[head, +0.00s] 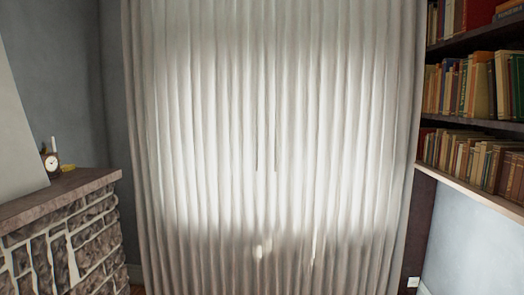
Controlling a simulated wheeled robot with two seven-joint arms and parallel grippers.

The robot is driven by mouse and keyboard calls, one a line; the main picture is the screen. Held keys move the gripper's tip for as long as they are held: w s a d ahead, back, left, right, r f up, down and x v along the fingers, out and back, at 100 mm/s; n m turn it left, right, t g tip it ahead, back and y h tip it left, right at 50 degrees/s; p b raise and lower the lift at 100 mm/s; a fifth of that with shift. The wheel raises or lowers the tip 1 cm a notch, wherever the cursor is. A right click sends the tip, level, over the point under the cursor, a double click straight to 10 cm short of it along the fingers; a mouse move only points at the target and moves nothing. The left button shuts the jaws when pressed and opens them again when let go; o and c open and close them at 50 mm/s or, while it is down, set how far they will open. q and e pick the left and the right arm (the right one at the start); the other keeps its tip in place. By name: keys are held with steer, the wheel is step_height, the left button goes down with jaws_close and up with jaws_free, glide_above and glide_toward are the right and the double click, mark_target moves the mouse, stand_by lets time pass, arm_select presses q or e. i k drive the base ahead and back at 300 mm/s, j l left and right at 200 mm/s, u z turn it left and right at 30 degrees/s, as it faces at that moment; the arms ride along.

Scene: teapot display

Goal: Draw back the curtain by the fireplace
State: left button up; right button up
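A pale grey-white curtain (205,130) hangs in many vertical folds across the middle of the head view. It covers most of the back wall and glows as if lit from behind. A narrow dark vertical line shows near its middle, and small bright spots show low down. What lies behind it is hidden. The stone fireplace (62,245) with a flat mantel (60,197) stands at the left, beside the curtain's left edge. Neither of my grippers is in view.
A small clock (51,161) and a yellow object (68,168) sit on the mantel. Bookshelves (474,186) full of books (473,86) line the right side, close to the curtain's right edge. A small white box (413,282) shows low at right.

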mark_target(261, 139)
steer(key=i+l+u, duration=0.2)
steer(key=i+l, duration=0.65)
